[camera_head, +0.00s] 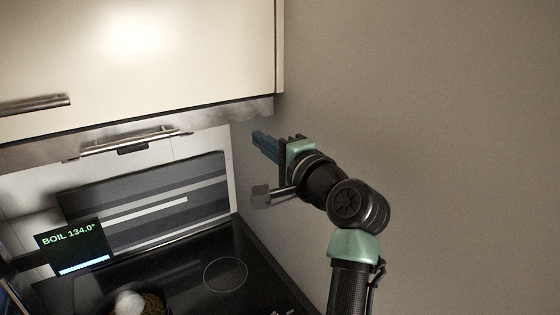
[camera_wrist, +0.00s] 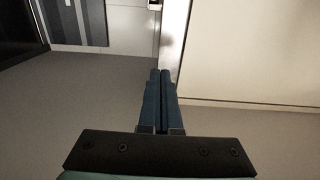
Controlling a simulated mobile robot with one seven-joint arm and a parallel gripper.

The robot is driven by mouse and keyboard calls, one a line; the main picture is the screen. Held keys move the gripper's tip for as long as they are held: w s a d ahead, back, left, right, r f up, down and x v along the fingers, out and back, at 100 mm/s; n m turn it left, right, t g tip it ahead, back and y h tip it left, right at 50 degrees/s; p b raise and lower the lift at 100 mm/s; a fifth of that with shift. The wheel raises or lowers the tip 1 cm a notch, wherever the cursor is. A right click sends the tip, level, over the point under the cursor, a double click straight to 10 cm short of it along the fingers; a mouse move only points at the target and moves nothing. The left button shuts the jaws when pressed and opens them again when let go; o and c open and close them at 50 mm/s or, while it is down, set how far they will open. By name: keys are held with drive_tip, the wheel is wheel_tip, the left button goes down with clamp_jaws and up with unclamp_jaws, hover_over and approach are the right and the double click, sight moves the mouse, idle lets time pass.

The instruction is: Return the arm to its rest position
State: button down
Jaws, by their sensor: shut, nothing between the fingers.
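My gripper (camera_head: 258,137) is raised in front of the wall in the head view, just below and right of the upper cabinet's lower corner. Its blue fingers point up and left. In the wrist view my gripper (camera_wrist: 160,74) shows its two blue fingers side by side, shut, with nothing seen between them. My arm rises from the lower right of the head view and bends at the wrist.
A cream upper cabinet (camera_head: 150,55) with a bar handle (camera_head: 35,103) hangs at upper left, close to my gripper. Below are a dark cooktop (camera_head: 190,265), a pot (camera_head: 150,302) and a display reading BOIL 134.0° (camera_head: 75,250). Bare wall (camera_head: 440,110) lies to the right.

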drive_tip(key=s+d+r+n+t+h, duration=0.2)
drive_tip(key=s+r+n+t+h, duration=0.3)
drive_tip(key=s+r, duration=0.6)
drive_tip(key=s+d+r+n+t+h+b, duration=0.1)
drive_tip(key=s+r+n+t+h, duration=0.4)
drive_tip(key=s+r, duration=0.6)
drive_tip(key=s+d+n+t, duration=0.1)
drive_tip(key=s+t, duration=0.1)
drive_tip(key=s, duration=0.2)
drive_tip(key=shift+s+d+r, duration=0.15)
drive_tip(key=shift+s+d, duration=0.05)
drive_tip(key=shift+s, duration=0.15)
